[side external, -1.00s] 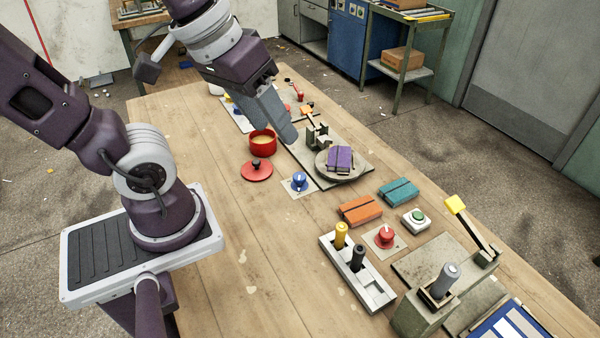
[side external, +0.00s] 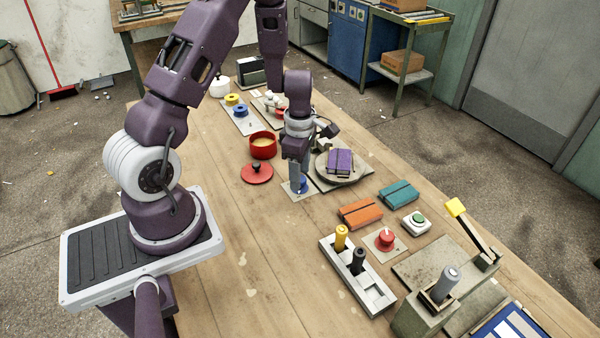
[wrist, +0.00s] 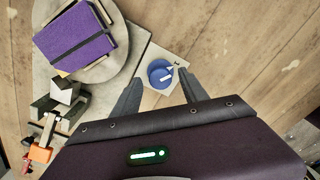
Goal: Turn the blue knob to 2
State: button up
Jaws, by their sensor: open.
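The blue knob (wrist: 158,70) sits on a small pale square plate (wrist: 178,58) on the wooden table. A white pointer mark shows on it in the wrist view, but no dial numbers are legible. In the side view the knob (side external: 304,184) is partly hidden by my gripper (side external: 296,178). My gripper points down at the knob, fingers apart. In the wrist view the two fingertips of my gripper (wrist: 160,78) appear on either side of the knob. I cannot tell whether they touch it.
A turntable (side external: 325,172) with a purple box (side external: 340,160) stands close to the right. A red pot (side external: 262,149) and red lid (side external: 257,173) are to the left.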

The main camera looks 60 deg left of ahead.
jog(key=shift+f, duration=0.2)
grip_shut()
